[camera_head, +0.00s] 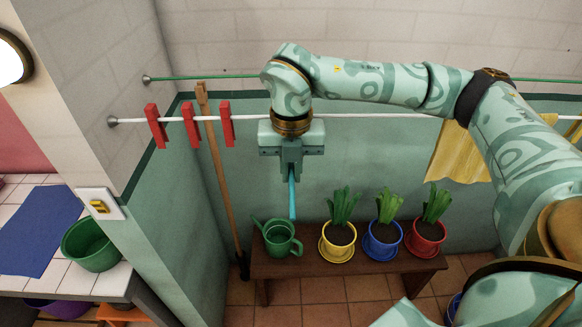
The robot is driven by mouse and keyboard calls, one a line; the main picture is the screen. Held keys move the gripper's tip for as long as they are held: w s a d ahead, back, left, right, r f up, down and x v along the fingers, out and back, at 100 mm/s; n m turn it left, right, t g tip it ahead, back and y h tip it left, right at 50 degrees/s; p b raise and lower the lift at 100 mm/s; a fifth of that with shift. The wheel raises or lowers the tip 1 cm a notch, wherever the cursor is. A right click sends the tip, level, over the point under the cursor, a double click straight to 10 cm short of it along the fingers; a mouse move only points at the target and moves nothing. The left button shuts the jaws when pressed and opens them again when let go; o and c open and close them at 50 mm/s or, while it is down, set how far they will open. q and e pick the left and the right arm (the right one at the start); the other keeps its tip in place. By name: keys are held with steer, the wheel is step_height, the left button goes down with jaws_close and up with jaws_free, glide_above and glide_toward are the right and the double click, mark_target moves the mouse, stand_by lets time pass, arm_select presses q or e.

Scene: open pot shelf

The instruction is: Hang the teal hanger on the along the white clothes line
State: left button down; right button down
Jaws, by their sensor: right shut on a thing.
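My right gripper (291,173) is shut on the teal hanger (292,200), pointing down in the middle of the picture. The hanger shows only as a thin, bright blue strip below the fingers, seen almost edge-on. Its hook cannot be made out. The white clothes line (355,115) runs across from the left wall to the right, and my right arm and wrist cover parts of it. The gripper and hanger appear below the line in the picture; I cannot tell how far in front of it they are. My left gripper is not in view.
Red clothespins (191,123) sit on the line at the left, and a yellow cloth (462,155) hangs at the right. A green line (210,77) runs above. Below stands a brown bench (345,268) with a green watering can (278,238) and potted plants. A wooden pole (220,170) leans behind.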

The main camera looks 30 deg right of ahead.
steer(key=c, duration=1.4)
jaws_free()
steer(key=shift+r, duration=0.1)
